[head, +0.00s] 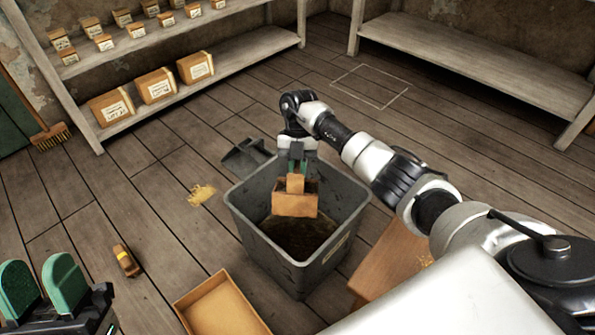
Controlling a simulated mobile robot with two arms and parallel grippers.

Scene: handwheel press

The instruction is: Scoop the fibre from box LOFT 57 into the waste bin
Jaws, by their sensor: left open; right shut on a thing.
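The grey waste bin (247,220) stands open on the floor in the middle, with dark matter at its bottom. My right gripper (296,172) is over the bin's mouth, shut on the handle of a tan wooden scoop (295,206). The scoop hangs tilted within the bin's opening; I see no fibre in it. I cannot read which box is LOFT 57. My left gripper (35,290) is open and empty at the lower left.
An open, empty-looking box (210,298) lies at the front. Yellow fibre (201,194) and a small brown-yellow object (126,261) lie on the floor to the left. Shelves with labelled boxes (156,86) stand behind; a broom (50,135) leans left. An outlined floor square (370,87) is clear.

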